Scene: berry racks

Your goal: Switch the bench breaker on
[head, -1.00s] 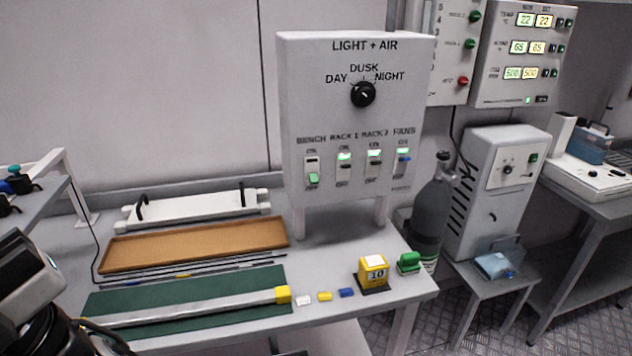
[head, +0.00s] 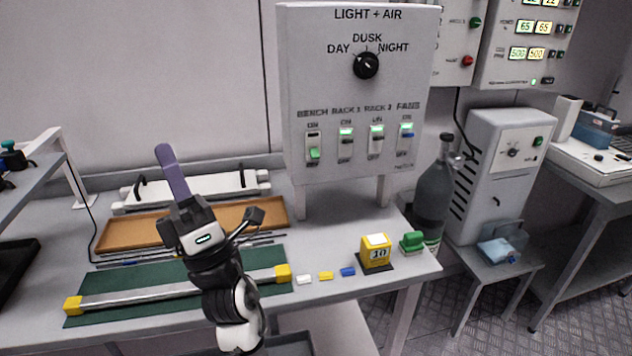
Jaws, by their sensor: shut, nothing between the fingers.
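The LIGHT + AIR panel (head: 305,90) stands on legs at the back of the bench. Its bench breaker (head: 314,153) is the leftmost of the row, with a green lever at the lower end of its slot and a dark window above. The rack 1, rack 2 and fans breakers beside it show lit green windows at the top. My gripper (head: 164,150) is shut and empty, pointing up over the bench, left of the panel and apart from it. It hides part of the brown tray.
The brown tray (head: 125,236) and green mat (head: 110,285) with a metal bar lie below my gripper. A yellow block (head: 376,252) and green stamp-like object (head: 412,242) stand at the front right. The space before the panel is clear.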

